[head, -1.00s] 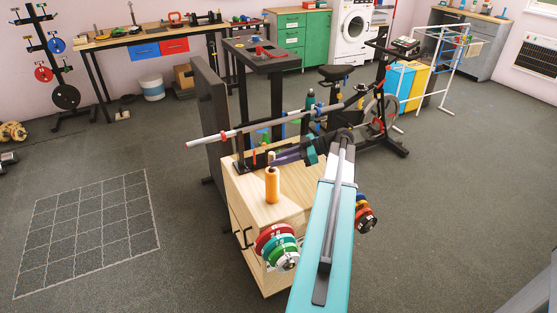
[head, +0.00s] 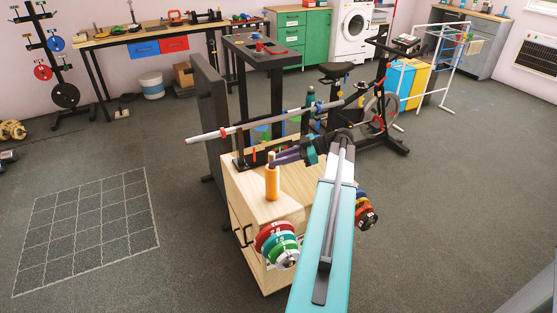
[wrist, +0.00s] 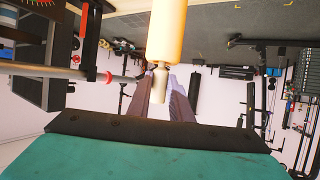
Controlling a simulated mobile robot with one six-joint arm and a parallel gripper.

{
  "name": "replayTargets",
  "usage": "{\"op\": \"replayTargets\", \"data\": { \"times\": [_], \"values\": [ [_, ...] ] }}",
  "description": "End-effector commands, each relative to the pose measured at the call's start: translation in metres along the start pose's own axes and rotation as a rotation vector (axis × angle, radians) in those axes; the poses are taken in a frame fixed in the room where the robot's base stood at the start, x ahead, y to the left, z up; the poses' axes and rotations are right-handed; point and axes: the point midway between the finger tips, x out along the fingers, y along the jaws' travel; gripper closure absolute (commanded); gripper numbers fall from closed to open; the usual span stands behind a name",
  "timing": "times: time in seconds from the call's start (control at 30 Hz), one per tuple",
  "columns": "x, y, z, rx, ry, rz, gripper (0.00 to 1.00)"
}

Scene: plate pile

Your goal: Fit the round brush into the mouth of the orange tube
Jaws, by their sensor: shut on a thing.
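The orange tube (head: 272,183) stands upright on the light wooden cabinet top (head: 291,195). In the wrist view the tube (wrist: 175,32) hangs from the top edge. My gripper (head: 276,161) reaches in from the right at the tube's top. In the wrist view its purple fingers (wrist: 165,98) are shut on a pale cylindrical part, the round brush (wrist: 159,87). The brush lies roughly in line with the tube and meets its end in that view. I cannot tell whether it is inside the mouth. The fingers hide part of the brush.
A long grey bar (head: 260,126) crosses just behind and above my gripper. A dark upright panel (head: 213,115) stands left of the cabinet. Coloured weight plates (head: 276,240) hang at the cabinet's front. Open floor lies to the left.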

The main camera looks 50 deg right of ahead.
Motion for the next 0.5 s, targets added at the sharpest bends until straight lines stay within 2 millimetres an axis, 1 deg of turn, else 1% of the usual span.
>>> {"op": "replayTargets", "data": {
  "times": [0.13, 0.17, 0.2, 0.27, 0.3, 0.5],
  "values": [
    [0.0015, 0.0000, 0.0040, 0.001, -0.002, 0.000, 1.00],
    [0.0014, 0.0000, 0.0037, 0.001, -0.002, 0.000, 0.80],
    [0.0011, 0.0000, 0.0031, 0.001, -0.001, 0.000, 0.73],
    [0.0011, 0.0000, 0.0028, 0.000, -0.001, 0.000, 0.63],
    [0.0011, 0.0000, 0.0027, 0.000, -0.001, 0.000, 0.59],
    [0.0010, 0.0000, 0.0027, 0.000, -0.001, 0.000, 0.59]
  ]
}}
